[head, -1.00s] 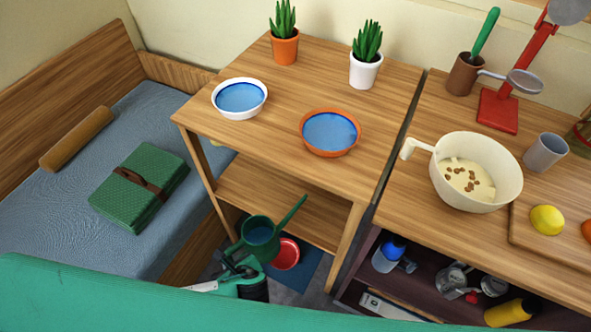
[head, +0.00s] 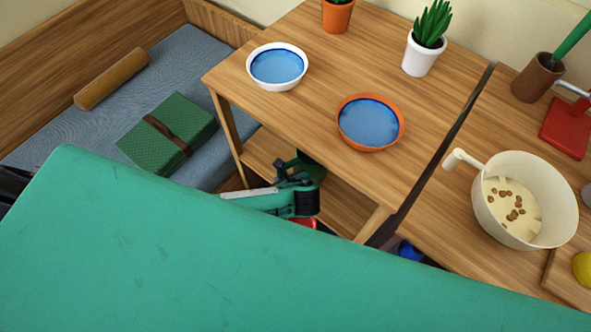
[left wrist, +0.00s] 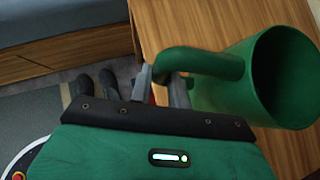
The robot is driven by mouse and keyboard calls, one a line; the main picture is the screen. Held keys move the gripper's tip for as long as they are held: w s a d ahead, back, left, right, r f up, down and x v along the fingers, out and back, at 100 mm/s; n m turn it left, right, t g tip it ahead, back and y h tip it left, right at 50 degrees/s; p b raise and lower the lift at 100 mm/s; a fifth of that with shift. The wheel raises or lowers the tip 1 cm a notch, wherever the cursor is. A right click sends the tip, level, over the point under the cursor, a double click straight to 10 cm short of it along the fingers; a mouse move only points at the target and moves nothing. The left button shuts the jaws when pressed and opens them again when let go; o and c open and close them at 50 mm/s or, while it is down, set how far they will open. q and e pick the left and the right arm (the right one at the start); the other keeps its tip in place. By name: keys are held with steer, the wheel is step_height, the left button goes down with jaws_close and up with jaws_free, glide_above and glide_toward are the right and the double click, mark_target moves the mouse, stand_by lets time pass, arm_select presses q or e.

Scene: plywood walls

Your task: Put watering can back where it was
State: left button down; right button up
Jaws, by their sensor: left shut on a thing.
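The green watering can (left wrist: 225,72) is held in my left gripper (left wrist: 160,82). In the left wrist view the fingers are closed around its curved handle, and its wide round opening shows at the right. In the head view only a dark green part of the can (head: 313,167) shows behind my left gripper (head: 300,187), in front of the lower shelf (head: 262,177) of the wooden table. The rest of the can is hidden there, and I cannot tell whether it touches the shelf. My right gripper is not in view.
The wooden table (head: 300,115) carries a white bowl (head: 277,68), an orange bowl (head: 369,122) and potted plants. A table leg (head: 374,224) stands right of my gripper. A red thing (head: 304,221) shows below it. A bed (head: 195,60) is at left.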

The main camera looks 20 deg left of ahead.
mark_target(295, 171)
arm_select(q)
steer(key=w, duration=0.1)
steer(key=w+d, duration=0.1)
steer(key=w, duration=0.1)
steer(key=w+d, duration=0.1)
steer(key=w, duration=0.1)
steer(key=shift+w, duration=0.1)
step_height(295, 171, down, 3)
steer(key=shift+r, duration=0.2)
steer(key=shift+f, duration=0.4)
steer(key=c, duration=1.3)
jaws_free()
steer(key=shift+f, duration=0.15)
